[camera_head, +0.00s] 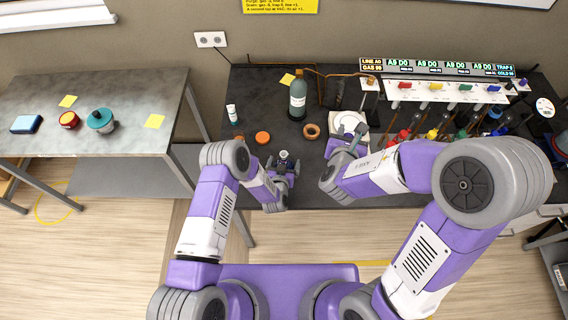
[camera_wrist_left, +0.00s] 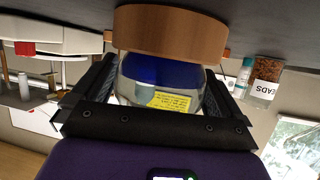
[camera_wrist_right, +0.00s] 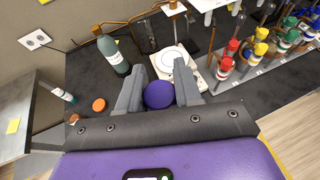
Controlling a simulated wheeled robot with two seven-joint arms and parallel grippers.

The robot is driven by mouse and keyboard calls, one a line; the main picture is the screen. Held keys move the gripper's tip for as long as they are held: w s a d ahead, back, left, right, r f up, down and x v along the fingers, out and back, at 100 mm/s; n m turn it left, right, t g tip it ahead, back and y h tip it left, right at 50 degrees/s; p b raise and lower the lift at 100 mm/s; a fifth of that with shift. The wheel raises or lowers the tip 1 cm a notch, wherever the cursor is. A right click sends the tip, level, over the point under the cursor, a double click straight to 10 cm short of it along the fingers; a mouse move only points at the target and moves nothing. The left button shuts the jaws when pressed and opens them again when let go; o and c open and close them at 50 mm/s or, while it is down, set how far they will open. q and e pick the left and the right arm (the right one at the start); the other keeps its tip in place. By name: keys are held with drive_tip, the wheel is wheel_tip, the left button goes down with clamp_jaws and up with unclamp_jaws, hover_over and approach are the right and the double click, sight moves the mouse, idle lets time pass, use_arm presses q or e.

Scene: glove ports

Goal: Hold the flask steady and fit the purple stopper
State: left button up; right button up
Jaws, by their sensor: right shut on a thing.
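The flask (camera_wrist_left: 160,88), clear with blue contents and a yellow label, stands over a brown ring (camera_wrist_left: 170,28) in the upside-down left wrist view. Its mouth shows in the head view (camera_head: 284,155). My left gripper (camera_wrist_left: 160,95) has one finger on each side of the flask, apparently open around it; it also shows in the head view (camera_head: 283,165). The purple stopper (camera_wrist_right: 158,95) is between the fingers of my right gripper (camera_wrist_right: 158,88), which is shut on it. In the head view my right gripper (camera_head: 352,135) is above the bench, right of the flask; the stopper is not clear there.
A dark bottle (camera_head: 298,97) stands behind the flask. A white plate device (camera_head: 347,122) is behind my right gripper. Several coloured-cap bottles (camera_head: 432,133) stand at right.

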use_arm(q)
drive_tip(key=v, duration=1.2)
